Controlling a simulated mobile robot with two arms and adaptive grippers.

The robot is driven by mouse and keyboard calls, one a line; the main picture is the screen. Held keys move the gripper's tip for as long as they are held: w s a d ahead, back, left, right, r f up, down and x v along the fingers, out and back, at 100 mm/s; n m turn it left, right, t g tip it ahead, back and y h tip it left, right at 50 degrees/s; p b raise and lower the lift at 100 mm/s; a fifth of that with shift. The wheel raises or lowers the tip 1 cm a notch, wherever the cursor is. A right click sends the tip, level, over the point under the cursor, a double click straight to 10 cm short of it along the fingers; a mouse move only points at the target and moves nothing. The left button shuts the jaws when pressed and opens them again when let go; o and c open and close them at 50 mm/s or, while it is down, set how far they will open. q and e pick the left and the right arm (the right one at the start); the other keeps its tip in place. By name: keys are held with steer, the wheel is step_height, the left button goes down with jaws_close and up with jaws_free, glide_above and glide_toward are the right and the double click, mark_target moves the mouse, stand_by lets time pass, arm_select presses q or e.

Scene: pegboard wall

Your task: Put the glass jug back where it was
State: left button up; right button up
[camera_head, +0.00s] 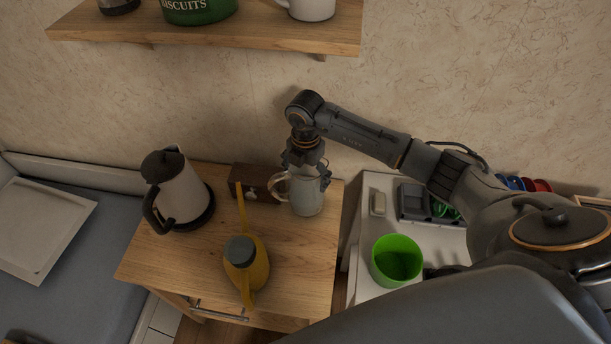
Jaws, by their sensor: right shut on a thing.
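The glass jug (308,199) is a pale, greyish vessel with a handle on its left side. It is upright at the back right of the wooden cabinet top (303,261). My right gripper (306,172) comes down from above and is shut on the jug near its rim; its fingers cover part of the upper jug. I cannot tell whether the jug's base touches the wood. My left gripper is not in view.
A white and black kettle (181,188), a brown box (254,182) and a yellow watering-can-like vessel (249,266) stand on the cabinet. A wall shelf (230,36) holds a green biscuit tin (199,8). A green cup (396,262) stands on the white counter at right.

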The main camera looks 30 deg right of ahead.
steer(key=shift+w+f, duration=0.1)
steer(key=shift+f, duration=0.4)
steer(key=shift+f, duration=0.2)
steer(key=o, duration=1.5)
steer(key=shift+o, duration=0.2)
